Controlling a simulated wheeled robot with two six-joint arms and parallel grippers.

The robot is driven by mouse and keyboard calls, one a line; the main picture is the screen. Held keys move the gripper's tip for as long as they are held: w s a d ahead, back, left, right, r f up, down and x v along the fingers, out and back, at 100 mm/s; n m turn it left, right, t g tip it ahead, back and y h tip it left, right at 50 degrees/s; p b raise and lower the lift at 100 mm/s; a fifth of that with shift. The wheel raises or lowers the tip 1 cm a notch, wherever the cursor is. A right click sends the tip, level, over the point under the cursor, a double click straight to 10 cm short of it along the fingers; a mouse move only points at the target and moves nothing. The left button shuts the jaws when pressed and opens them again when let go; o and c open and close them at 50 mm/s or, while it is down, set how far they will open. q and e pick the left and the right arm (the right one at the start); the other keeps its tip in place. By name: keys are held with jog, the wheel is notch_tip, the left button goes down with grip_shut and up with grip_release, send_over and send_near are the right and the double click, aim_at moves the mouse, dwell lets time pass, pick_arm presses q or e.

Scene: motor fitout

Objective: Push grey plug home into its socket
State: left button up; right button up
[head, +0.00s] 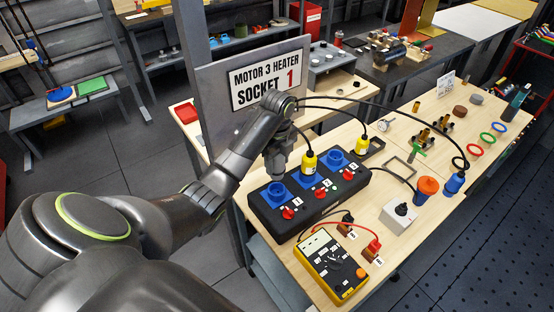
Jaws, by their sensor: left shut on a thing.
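My left gripper (275,172) points down at the left end of the black socket box (268,219), just over the blue socket (273,194) by label 1. It is shut on a dark grey piece, which I take for the grey plug; jaws and plug are hard to tell apart, and any gap to the socket is unclear. A yellow plug (310,161) stands upright at the middle blue socket (307,178). The right blue socket (337,158) looks empty. A sign (265,78) reads MOTOR 3 HEATER SOCKET 1. My right gripper is out of view.
A yellow multimeter (332,267) stands in front of the box. A grey switch box (398,217), an orange plug (427,188) and a blue plug (455,182) are to the right. Another yellow plug (362,145) is behind. Black cables arch over the bench from near my wrist.

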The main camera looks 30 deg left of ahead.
aim_at(277, 173)
pick_arm(q)
jog(key=shift+f, duration=0.45)
jog(key=shift+f+b, duration=0.3)
jog(key=shift+f, duration=0.05)
jog(key=shift+s+f+b, duration=0.15)
jog(key=shift+f+b, duration=0.25)
jog(key=shift+f, duration=0.4)
jog(key=shift+f+b, duration=0.4)
jog(key=shift+f, duration=0.55)
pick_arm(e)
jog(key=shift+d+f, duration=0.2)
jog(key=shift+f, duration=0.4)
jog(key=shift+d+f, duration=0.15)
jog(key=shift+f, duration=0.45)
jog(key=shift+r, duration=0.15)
pick_arm(q)
jog(key=shift+r+p, duration=0.1)
jog(key=shift+p, duration=0.4)
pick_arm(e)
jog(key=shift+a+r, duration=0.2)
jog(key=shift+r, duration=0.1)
pick_arm(q)
jog(key=shift+p, duration=0.35)
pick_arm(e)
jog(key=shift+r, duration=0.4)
